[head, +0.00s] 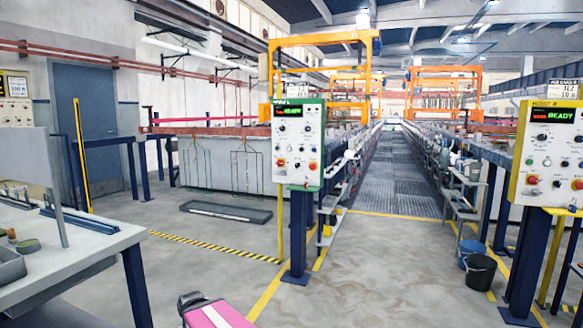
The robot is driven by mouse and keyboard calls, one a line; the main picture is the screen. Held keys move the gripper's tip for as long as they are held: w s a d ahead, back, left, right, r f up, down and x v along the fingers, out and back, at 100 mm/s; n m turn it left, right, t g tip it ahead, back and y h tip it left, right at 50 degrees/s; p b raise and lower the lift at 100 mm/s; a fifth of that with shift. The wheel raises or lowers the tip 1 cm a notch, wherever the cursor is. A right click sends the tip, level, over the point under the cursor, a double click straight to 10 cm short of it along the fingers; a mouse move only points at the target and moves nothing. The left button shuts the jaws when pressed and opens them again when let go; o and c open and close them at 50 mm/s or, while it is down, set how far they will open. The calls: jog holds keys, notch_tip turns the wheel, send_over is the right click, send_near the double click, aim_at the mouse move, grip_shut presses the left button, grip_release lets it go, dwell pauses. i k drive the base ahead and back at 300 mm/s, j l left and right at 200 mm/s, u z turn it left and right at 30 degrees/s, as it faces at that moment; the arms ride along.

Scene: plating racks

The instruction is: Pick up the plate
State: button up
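I cannot make out a plate for certain in the head view. A small round green item (28,246) lies on the white workbench (95,250) at the left, but it is too small to tell what it is. A brown item (11,234) stands beside it. A grey bin (10,266) sits at the bench's near left, and its inside is mostly out of view.
A green-edged control panel (298,142) stands on a blue post ahead, and a yellow panel (548,155) at the right. A shallow dark tray (226,212) lies on the floor. Buckets (479,271) stand at the right. The grey floor (380,275) between the panels is clear.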

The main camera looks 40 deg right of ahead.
aim_at(47, 202)
jog(key=z, duration=0.8)
jog(key=u, duration=1.6)
jog(key=l+u, duration=0.2)
jog(key=u, duration=0.2)
jog(key=i+l+u, duration=0.1)
jog(key=l+u, duration=0.15)
jog(key=u, duration=0.15)
jog(key=l+u, duration=0.25)
jog(key=u, duration=0.15)
jog(key=l+u, duration=0.25)
jog(key=u, duration=0.2)
jog(key=k+l+u, duration=0.1)
jog(key=u, duration=0.3)
jog(key=k+l+u, duration=0.4)
jog(key=l, duration=0.3)
jog(key=k+l+u, duration=0.4)
jog(key=k+l, duration=0.15)
jog(key=k+l+u, duration=0.35)
jog(key=k+l, duration=0.1)
jog(key=k, duration=0.1)
